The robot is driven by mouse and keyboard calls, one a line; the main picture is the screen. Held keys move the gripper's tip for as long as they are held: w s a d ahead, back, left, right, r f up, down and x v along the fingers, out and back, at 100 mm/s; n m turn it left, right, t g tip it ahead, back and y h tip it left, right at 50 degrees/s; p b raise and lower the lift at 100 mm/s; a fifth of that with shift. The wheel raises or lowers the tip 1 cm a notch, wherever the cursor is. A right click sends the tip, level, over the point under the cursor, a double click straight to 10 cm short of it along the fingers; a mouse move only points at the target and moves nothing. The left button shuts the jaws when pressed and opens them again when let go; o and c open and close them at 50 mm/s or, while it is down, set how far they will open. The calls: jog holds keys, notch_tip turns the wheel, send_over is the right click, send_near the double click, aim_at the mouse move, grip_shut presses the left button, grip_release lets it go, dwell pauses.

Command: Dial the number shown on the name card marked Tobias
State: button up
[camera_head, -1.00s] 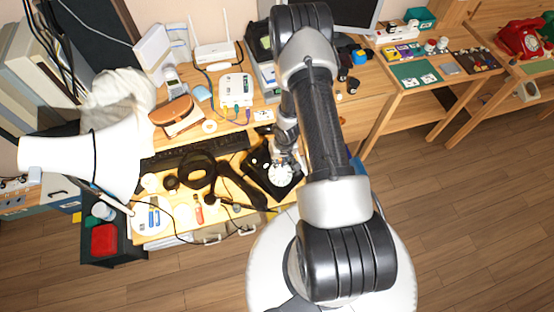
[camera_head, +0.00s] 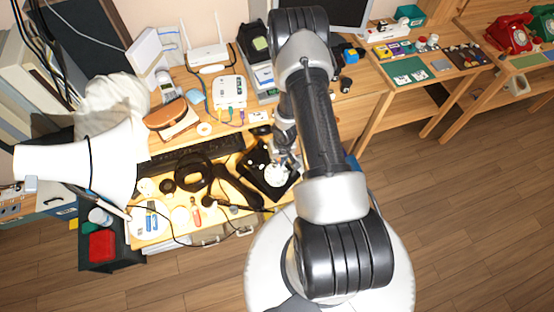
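A black dial phone (camera_head: 257,167) with a round pale dial (camera_head: 275,176) sits on the desk, left of my arm. Its black handset (camera_head: 235,188) appears to lie off the phone, on its left. My gripper (camera_head: 287,165) is low over the upper right of the dial and hides part of it. Whether it touches the dial, and whether its fingers are open or shut, is too small to tell.
Black headphones (camera_head: 193,173) and a keyboard (camera_head: 190,154) lie left of the phone. A white lamp (camera_head: 75,160) stands at the left. A white router (camera_head: 229,91) is behind. A red phone (camera_head: 508,34) and a green phone (camera_head: 543,22) are on the far right table.

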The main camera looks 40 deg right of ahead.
jog(key=shift+s+d+f, duration=0.2)
jog(key=shift+s+d, duration=0.15)
jog(key=shift+d, duration=0.15)
jog(key=shift+s+d+f+b, duration=0.25)
jog(key=shift+s+d+b, duration=0.1)
jog(key=shift+s+b, duration=0.15)
jog(key=shift+s+d+f+b, duration=0.1)
jog(key=shift+s+f+b, duration=0.15)
jog(key=shift+s+b, duration=0.4)
jog(key=shift+f+b, duration=0.1)
jog(key=shift+b, duration=0.2)
